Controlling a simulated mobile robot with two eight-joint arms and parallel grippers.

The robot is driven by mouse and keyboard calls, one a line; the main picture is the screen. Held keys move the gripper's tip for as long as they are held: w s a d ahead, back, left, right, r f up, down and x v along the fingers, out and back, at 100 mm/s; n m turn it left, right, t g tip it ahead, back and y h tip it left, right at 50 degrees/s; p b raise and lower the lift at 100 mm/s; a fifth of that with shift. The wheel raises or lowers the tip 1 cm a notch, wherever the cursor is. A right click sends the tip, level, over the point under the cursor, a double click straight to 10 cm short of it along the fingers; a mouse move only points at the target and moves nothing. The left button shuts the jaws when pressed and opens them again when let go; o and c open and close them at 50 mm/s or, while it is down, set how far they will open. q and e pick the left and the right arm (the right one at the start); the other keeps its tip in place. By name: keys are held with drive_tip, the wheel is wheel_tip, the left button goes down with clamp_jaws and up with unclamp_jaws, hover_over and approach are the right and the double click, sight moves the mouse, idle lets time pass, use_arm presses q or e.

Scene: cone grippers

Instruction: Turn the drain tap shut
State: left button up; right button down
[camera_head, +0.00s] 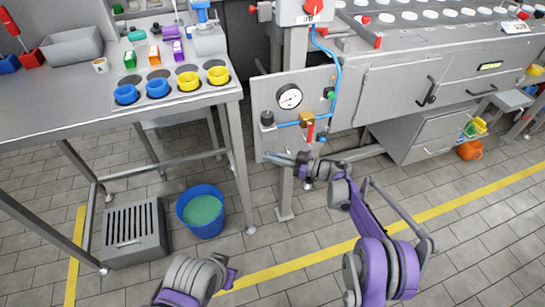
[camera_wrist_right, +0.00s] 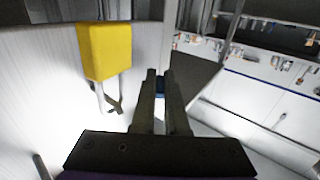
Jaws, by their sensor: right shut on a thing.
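My right gripper (camera_head: 272,157) is in front of the lower edge of the grey panel, its fingers pointing left. In the right wrist view its dark fingers (camera_wrist_right: 160,88) are close together with a small blue piece (camera_wrist_right: 161,87) between them. I cannot tell for sure which part of the tap this is. On the panel, a brass valve body (camera_head: 306,119) has a red lever (camera_head: 310,132) hanging down, just above the gripper. In the right wrist view a yellow block (camera_wrist_right: 104,50) stands left of the fingers. Only links of my left arm show; its gripper is not in view.
A blue bucket (camera_head: 202,212) with green liquid and a grey slotted box (camera_head: 134,234) stand on the floor at left. The panel carries a pressure gauge (camera_head: 289,97) and a blue pipe (camera_head: 338,75). A steel table (camera_head: 70,125) stands at left. The tiled floor at right is largely clear.

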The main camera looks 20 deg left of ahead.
drive_tip(key=c, duration=0.9)
unclamp_jaws()
drive_tip(key=shift+c, duration=0.2)
drive_tip(key=shift+t, duration=0.3)
